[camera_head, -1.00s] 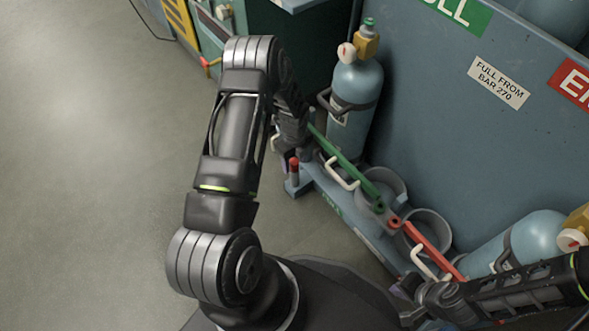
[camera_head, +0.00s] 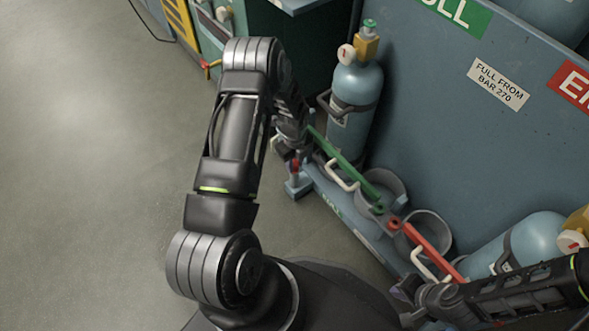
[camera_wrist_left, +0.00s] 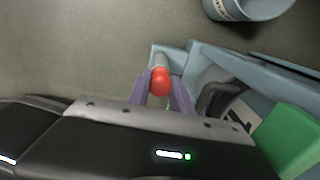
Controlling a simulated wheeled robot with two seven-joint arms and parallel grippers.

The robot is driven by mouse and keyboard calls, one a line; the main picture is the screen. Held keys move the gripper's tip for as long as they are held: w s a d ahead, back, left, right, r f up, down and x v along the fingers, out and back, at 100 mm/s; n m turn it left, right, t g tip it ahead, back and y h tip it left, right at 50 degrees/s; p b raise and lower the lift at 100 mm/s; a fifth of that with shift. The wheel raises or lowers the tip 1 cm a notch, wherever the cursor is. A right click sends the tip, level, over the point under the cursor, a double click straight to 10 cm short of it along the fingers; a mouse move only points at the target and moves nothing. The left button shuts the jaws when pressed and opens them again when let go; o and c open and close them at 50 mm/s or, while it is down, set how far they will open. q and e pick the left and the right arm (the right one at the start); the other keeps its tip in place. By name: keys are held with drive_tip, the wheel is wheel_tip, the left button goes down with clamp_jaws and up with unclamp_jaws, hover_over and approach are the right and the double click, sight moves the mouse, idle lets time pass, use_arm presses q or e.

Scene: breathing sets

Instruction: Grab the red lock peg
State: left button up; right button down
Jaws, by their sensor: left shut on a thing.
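The red lock peg (camera_wrist_left: 161,80) shows in the left wrist view, with a round red top on a pale metal pin at the corner of the blue-grey rack base (camera_wrist_left: 201,62). The two purple fingers of my left gripper (camera_wrist_left: 162,90) are shut on it, one on each side. In the head view, my left gripper (camera_head: 293,164) is low at the rack's near left corner and mostly covers the peg. My right gripper (camera_head: 412,298) is at the lower right beside the rack; its fingers are too unclear to judge.
A green bar (camera_head: 344,161) and a red bar (camera_head: 428,243) run along the rack front, above empty round holders (camera_head: 432,222). A blue cylinder (camera_head: 355,88) stands upright behind, and another (camera_head: 520,240) is at right. Open floor (camera_head: 90,190) lies to the left.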

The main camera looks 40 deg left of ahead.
use_arm(q)
clamp_jaws()
wheel_tip(320, 180, up, 18)
drive_tip(key=p, duration=0.6)
drive_tip(key=shift+w, duration=0.1)
idle(0.7)
